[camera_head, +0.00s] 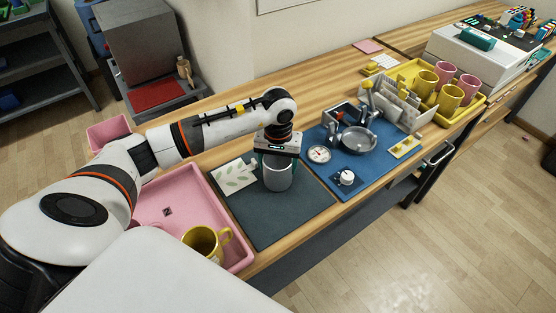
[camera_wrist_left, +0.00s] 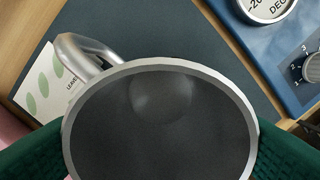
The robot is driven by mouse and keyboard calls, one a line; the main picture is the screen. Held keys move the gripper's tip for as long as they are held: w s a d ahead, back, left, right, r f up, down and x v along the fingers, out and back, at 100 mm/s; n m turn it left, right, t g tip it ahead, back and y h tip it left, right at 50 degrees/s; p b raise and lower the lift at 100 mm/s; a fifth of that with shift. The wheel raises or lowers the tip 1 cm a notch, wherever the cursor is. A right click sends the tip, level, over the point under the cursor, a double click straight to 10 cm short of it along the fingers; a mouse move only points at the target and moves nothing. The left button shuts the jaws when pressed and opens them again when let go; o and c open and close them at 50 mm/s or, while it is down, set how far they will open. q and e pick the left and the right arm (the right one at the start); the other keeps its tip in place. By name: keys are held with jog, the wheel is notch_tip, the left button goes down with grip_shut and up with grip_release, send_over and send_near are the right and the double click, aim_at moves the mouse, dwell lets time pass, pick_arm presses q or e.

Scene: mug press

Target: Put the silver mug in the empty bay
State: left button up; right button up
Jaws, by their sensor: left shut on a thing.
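The silver mug (camera_head: 278,177) is upright at the dark grey mat (camera_head: 290,217); I cannot tell if it touches the mat. My left gripper (camera_head: 277,160) comes down from above and is shut on the mug, with its green fingers on either side of it. In the left wrist view I look into the mug's dark open mouth (camera_wrist_left: 160,125), and its handle (camera_wrist_left: 85,50) points to the upper left. My right gripper is not in view. I cannot tell which place is the empty bay.
A pink tray (camera_head: 157,193) with a yellow mug (camera_head: 202,243) is left of the mat. A leaf-print card (camera_head: 234,177) lies beside the silver mug. The press (camera_head: 357,140) with a gauge (camera_head: 319,154) and dial stands right on a blue base. A yellow tray (camera_head: 441,116) holds several mugs further right.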

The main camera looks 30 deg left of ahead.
pick_arm(q)
jog(key=shift+w+f+b, duration=0.1)
jog(key=shift+f+b, duration=0.1)
jog(key=shift+b, duration=0.1)
jog(key=o, duration=1.2)
jog(key=shift+r, duration=0.1)
